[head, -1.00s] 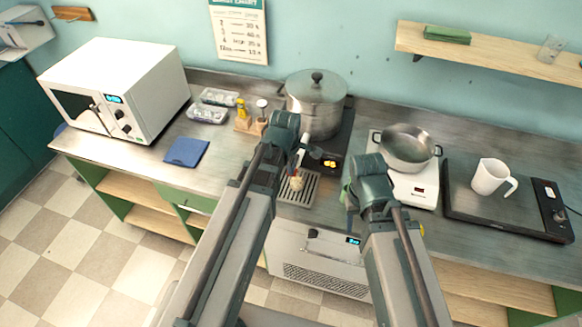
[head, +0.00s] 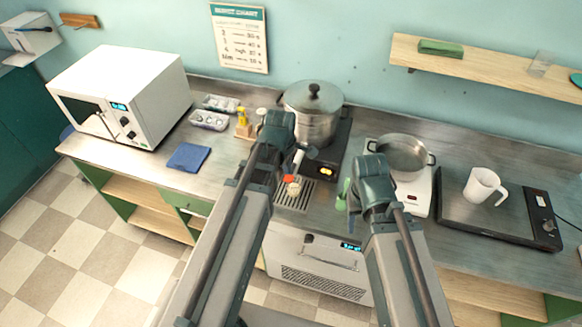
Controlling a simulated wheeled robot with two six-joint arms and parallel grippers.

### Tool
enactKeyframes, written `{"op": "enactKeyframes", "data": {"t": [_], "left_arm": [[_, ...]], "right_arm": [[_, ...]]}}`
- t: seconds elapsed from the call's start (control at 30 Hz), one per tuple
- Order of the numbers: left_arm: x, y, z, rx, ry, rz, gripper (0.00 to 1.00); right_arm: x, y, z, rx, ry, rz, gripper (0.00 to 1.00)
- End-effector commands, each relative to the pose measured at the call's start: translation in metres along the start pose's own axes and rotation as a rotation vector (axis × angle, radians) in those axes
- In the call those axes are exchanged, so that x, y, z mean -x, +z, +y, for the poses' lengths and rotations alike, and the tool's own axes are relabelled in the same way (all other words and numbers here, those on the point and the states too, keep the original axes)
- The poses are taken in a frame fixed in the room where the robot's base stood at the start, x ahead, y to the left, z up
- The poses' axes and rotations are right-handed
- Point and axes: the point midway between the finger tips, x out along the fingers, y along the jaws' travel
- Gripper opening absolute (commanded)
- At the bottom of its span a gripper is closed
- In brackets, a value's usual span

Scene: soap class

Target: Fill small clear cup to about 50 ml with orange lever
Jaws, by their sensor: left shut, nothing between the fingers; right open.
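A small orange-red piece (head: 289,178), which looks like the orange lever, shows beside my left gripper (head: 303,157), over the drip tray (head: 300,205). A small pale object (head: 293,188) sits just below it; I cannot tell whether it is the cup. My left gripper is shut with nothing held; its own arm hides much of it. My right gripper (head: 344,193) is open, low at the right of the drip tray, and partly hidden by its wrist. A small clear cup-like vessel (head: 540,63) stands on the wall shelf.
A lidded steel pot (head: 312,115) stands behind my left gripper. An open pan (head: 401,152) sits on a white scale-like unit to the right. A white jug (head: 482,186) stands on a dark plate (head: 455,210). A blue cloth (head: 188,157) and microwave (head: 120,95) are left.

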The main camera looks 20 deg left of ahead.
Motion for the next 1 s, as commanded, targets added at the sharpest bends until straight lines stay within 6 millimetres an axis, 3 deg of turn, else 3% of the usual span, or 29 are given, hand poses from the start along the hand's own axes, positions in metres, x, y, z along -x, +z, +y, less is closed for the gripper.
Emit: {"op": "enactKeyframes", "data": {"t": [0.03, 0.5, 0.67, 1.0], "left_arm": [[0.017, 0.001, 0.003, -0.001, 0.0, 0.0, 0.0], [0.086, 0.001, 0.012, 0.0, 0.0, 0.0, 0.0], [0.095, 0.001, 0.013, 0.0, 0.0, 0.0, 0.0], [0.094, 0.001, 0.012, 0.0, 0.0, 0.0, 0.0]], "right_arm": [[0.017, 0.001, 0.002, -0.002, -0.001, 0.0, 0.5], [0.085, 0.005, 0.008, 0.0, -0.001, -0.003, 0.5], [0.095, 0.006, 0.009, 0.001, -0.001, -0.003, 0.5], [0.094, 0.006, 0.009, 0.002, -0.001, -0.003, 0.5]]}}
